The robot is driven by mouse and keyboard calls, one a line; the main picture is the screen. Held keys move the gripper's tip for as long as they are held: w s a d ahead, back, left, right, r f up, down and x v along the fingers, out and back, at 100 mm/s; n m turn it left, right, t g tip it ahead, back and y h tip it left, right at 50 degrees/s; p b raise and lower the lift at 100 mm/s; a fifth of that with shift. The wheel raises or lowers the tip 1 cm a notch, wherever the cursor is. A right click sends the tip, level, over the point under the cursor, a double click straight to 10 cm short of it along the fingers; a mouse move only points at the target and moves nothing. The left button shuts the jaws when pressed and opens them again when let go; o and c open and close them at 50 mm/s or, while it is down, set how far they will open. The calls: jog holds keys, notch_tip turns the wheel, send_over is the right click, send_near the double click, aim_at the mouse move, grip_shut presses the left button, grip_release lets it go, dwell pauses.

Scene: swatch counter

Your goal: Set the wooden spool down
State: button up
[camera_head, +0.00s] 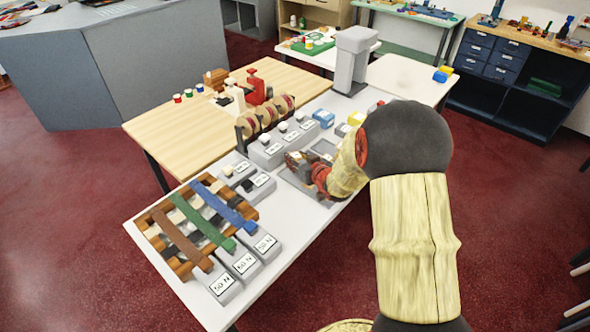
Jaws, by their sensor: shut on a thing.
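My gripper (297,163) is over the middle of the white table, low above a grey tray (291,181). It is shut on the wooden spool, of which little can be made out among the dark fingers. My wrist and forearm hide part of the tray and the table behind it. I cannot tell whether the spool touches the tray.
A rack of reddish discs (265,116) stands left of the gripper, by grey labelled blocks (267,153). A wooden rack with brown, green and blue straps (190,225) lies at the near left. A grey post (351,60) stands at the far end. The front right table strip is clear.

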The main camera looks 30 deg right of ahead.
jog(key=shift+w+f, duration=0.3)
jog(key=shift+f, duration=0.1)
jog(key=shift+w+f+b, duration=0.2)
jog(key=shift+f+b, duration=1)
jog(key=shift+f, duration=0.55)
jog(key=shift+f, duration=0.2)
jog(key=o, duration=1.1)
jog(key=shift+o, duration=0.2)
jog(key=shift+r, duration=0.15)
